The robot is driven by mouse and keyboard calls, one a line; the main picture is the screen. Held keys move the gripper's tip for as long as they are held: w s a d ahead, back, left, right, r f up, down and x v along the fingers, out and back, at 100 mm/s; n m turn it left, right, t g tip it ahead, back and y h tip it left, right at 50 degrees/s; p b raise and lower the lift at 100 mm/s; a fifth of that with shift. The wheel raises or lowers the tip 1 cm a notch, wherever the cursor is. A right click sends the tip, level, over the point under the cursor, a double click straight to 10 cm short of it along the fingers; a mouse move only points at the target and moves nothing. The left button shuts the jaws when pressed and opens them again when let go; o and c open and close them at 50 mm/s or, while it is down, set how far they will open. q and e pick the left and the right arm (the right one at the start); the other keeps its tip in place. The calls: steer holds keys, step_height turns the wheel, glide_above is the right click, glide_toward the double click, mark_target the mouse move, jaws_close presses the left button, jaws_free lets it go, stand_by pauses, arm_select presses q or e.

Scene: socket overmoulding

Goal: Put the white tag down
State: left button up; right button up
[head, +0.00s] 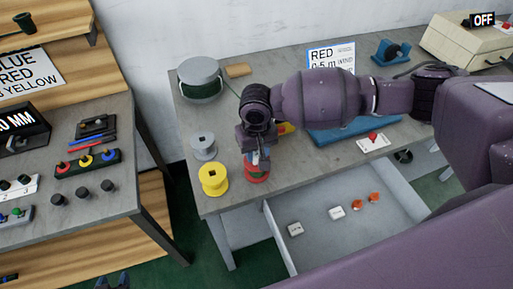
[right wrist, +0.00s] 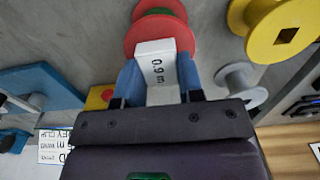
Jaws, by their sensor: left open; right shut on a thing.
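My right gripper (head: 257,158) is shut on the white tag (right wrist: 158,62), marked "0.9 m" in the right wrist view. Its two blue fingers grip the tag's sides. In the head view the tag is mostly hidden by the gripper. The tag's free end overlaps the red spool (right wrist: 143,40) in the right wrist view. That spool, with green on it, stands on the bench right under the gripper (head: 257,178); I cannot tell whether the tag touches it. My left gripper (head: 115,282) shows only its tips at the bottom left edge, open, far from the tag.
A yellow spool (head: 213,180) and a grey spool (head: 203,147) stand left of the gripper. The open drawer (head: 275,238) holds two white tags and orange pieces. A blue tray (head: 330,136) and a white plate with a red knob (head: 373,142) lie to the right.

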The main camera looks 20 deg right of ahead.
mark_target(256, 153)
steer(key=o, duration=0.9)
steer(key=shift+r, duration=0.45)
step_height(256, 153, up, 12)
steer(key=shift+r+p, duration=0.15)
steer(key=shift+p, duration=0.5)
